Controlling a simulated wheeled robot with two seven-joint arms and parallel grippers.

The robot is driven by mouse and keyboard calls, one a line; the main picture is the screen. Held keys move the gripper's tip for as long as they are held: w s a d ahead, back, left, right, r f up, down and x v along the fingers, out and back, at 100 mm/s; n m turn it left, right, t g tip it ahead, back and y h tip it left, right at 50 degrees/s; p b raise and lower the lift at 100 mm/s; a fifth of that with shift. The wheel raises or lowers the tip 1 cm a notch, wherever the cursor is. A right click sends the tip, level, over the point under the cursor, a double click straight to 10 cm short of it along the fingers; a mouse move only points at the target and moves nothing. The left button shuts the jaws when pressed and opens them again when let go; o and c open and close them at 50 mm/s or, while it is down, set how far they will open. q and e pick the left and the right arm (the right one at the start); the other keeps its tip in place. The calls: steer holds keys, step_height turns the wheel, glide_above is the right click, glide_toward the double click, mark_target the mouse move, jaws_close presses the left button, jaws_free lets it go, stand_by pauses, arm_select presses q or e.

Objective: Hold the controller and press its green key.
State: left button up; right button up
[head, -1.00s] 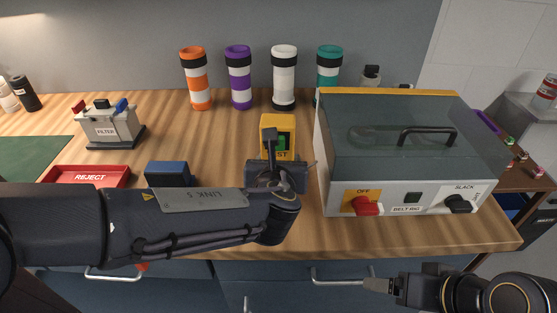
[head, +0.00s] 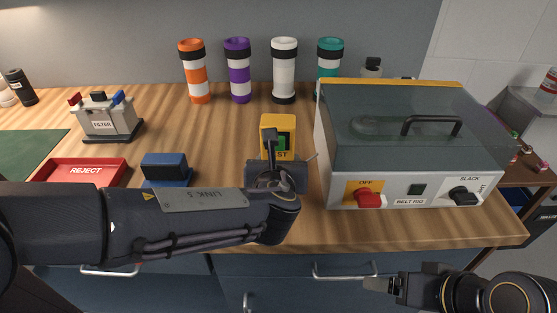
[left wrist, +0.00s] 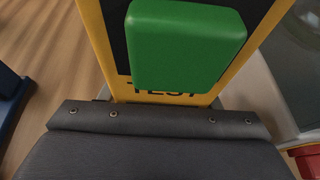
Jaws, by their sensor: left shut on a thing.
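The yellow controller (head: 277,122) stands on the wooden worktop, left of the belt rig, with a black panel and a TEST label. Its green key (left wrist: 185,45) fills the upper middle of the left wrist view, above the partly hidden label. My left gripper (head: 272,160) is at the controller's lower front, shut on it; its fingertips are largely hidden by its own wrist in the head view. In the left wrist view the dark gripper body lies just below the key. My right gripper (head: 382,285) is low at the right, in front of the drawers and away from the controller.
The belt rig (head: 410,192), with a red OFF knob and clear cover, stands close on the right. A blue block (head: 165,168), red REJECT tray (head: 84,172) and filter box (head: 107,120) are at left. Several banded tubes (head: 239,72) stand behind.

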arm_select(q)
steer(key=shift+f+b, duration=1.55)
steer(key=shift+f, duration=0.15)
arm_select(e)
steer(key=shift+f, duration=1.65)
arm_select(q)
steer(key=o, duration=0.4)
steer(key=c, duration=0.4)
arm_select(e)
steer(key=shift+c, duration=0.4)
jaws_close()
